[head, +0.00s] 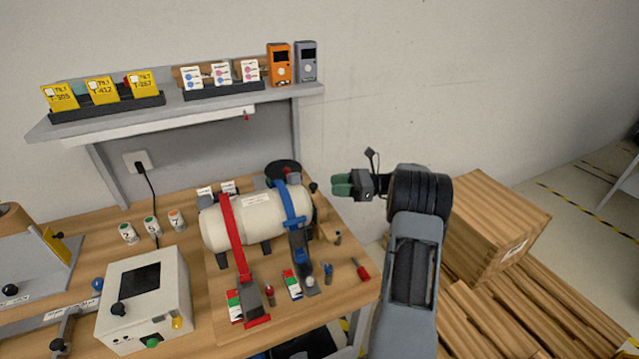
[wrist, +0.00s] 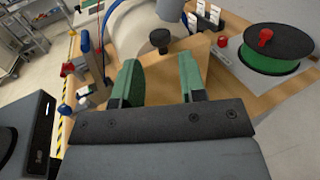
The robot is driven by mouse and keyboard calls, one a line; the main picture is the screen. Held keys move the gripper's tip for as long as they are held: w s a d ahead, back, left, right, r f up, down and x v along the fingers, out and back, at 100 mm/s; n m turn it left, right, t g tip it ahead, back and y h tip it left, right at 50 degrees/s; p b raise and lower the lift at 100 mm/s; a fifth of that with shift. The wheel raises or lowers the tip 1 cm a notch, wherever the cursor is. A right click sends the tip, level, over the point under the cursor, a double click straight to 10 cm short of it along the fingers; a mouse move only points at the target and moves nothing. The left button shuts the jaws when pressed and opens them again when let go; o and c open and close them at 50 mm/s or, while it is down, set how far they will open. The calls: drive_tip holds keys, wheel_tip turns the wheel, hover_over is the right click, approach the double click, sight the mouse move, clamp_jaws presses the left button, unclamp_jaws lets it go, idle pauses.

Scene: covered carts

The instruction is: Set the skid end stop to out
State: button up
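A light wooden block with a black knob stands at the right end of the white tank; it looks like the skid end stop (head: 320,220), though no label on it is readable. It also shows in the wrist view (wrist: 190,58), with its black knob (wrist: 159,40) between and beyond my fingertips. I cannot tell its setting. The white tank (head: 233,231) lies under a red strap (head: 231,225) and a blue strap (head: 291,203). My gripper (head: 343,185) is open and empty, to the right of the block and apart from it. Its green fingers show in the wrist view (wrist: 160,80).
A green reel with a black top (wrist: 268,50) stands behind the tank, right in the wrist view. A shelf (head: 185,105) overhangs the back.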

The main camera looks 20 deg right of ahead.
sight(318, 212)
drive_tip(key=shift+p+x, duration=0.5)
drive_tip(key=shift+x, duration=2.35)
clamp_jaws()
